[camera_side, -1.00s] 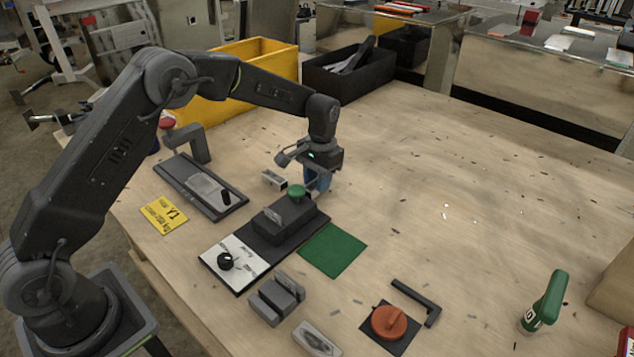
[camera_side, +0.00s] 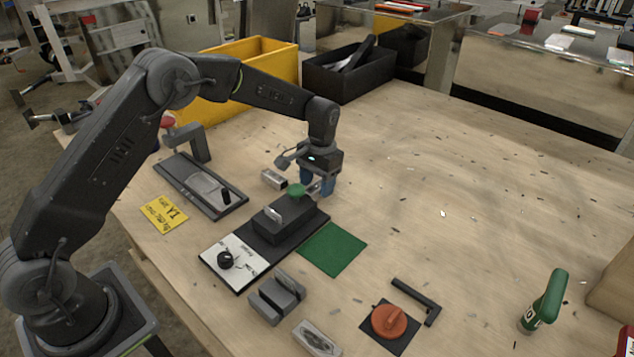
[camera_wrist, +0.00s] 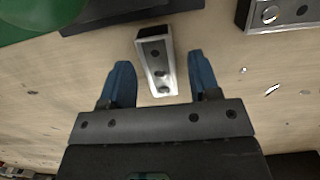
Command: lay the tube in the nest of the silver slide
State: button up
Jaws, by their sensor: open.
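My gripper (camera_wrist: 160,85) is open, its two blue fingers pointing down near the bench; it also shows in the side view (camera_side: 317,186). A short silver metal piece (camera_wrist: 157,62) with dark holes in its face, which looks like the tube, lies between the fingers, with a gap on both sides. In the side view the fingers mostly hide it. A second silver block (camera_wrist: 282,14) with holes lies apart from it; in the side view it is left of my gripper (camera_side: 273,179). A silver plate with a black knob (camera_side: 207,188), perhaps the silver slide, sits on a dark rail. I cannot make out its nest.
A dark block fixture (camera_side: 284,220) with a green knob (camera_side: 295,190) stands close in front of my gripper. A green mat (camera_side: 333,249), grey block (camera_side: 277,298) and orange knob (camera_side: 389,320) lie nearer. Yellow (camera_side: 250,75) and black bins stand behind.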

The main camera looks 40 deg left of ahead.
jog(key=s+r+t, duration=0.1)
jog(key=s+r, duration=0.1)
jog(key=r, duration=0.8)
jog(key=s+r, duration=0.2)
jog(key=r, duration=0.7)
jog(key=s+r+t, duration=0.2)
jog(key=s+r, duration=0.3)
jog(key=s, duration=0.4)
jog(key=s+f+t, duration=0.2)
jog(key=s+t, duration=0.1)
jog(key=s, duration=1.5)
jog(key=shift+s+f+t, duration=0.25)
jog(key=shift+t, duration=0.15)
jog(key=shift+o, duration=0.5)
jog(key=shift+s+f, duration=0.35)
jog(key=shift+s, duration=0.05)
